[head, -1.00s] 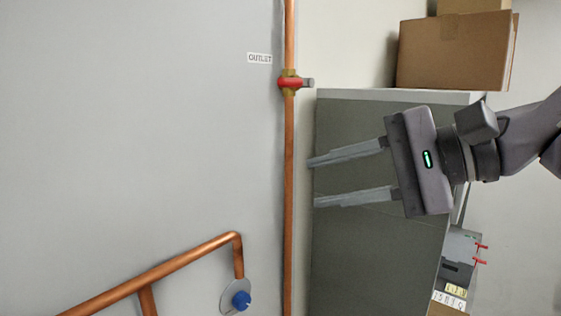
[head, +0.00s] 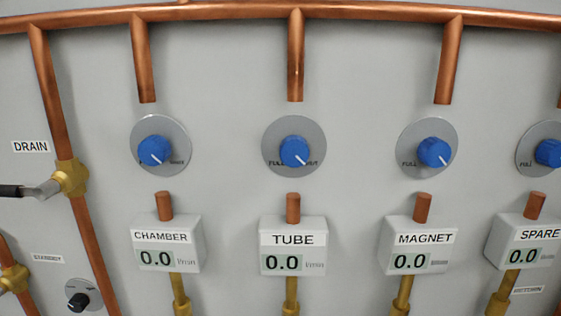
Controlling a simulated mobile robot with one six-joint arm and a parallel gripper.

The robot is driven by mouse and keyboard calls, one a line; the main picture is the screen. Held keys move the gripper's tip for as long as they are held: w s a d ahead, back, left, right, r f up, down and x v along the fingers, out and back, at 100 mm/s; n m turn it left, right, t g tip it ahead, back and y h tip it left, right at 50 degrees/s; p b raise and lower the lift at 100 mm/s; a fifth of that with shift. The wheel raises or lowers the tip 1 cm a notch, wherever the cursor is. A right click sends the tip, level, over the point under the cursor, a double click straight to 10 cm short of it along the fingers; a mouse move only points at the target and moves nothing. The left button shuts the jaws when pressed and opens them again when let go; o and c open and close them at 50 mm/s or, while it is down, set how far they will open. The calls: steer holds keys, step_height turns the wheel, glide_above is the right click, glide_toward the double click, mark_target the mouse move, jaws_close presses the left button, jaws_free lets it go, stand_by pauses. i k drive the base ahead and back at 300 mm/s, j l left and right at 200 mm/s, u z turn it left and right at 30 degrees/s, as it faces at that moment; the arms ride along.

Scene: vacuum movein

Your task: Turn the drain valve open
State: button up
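The drain valve (head: 70,178) is a brass body on a vertical copper pipe at the left of the head view. Its grey lever with a dark grip (head: 30,190) points left, across the pipe, and the grip runs out of the frame. A label reading DRAIN (head: 31,147) is above the lever. My gripper is not in the head view now.
Blue knobs (head: 294,151) stand in a row above flow meters marked CHAMBER, TUBE (head: 293,239), MAGNET and SPARE, all reading 0.0 where legible. A copper header pipe (head: 350,14) runs along the top. A black STANDBY knob (head: 78,301) and another brass valve (head: 14,279) sit lower left.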

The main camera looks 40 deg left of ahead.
mark_target(41, 192)
steer(key=l+u, duration=0.2)
steer(key=u, duration=2.75)
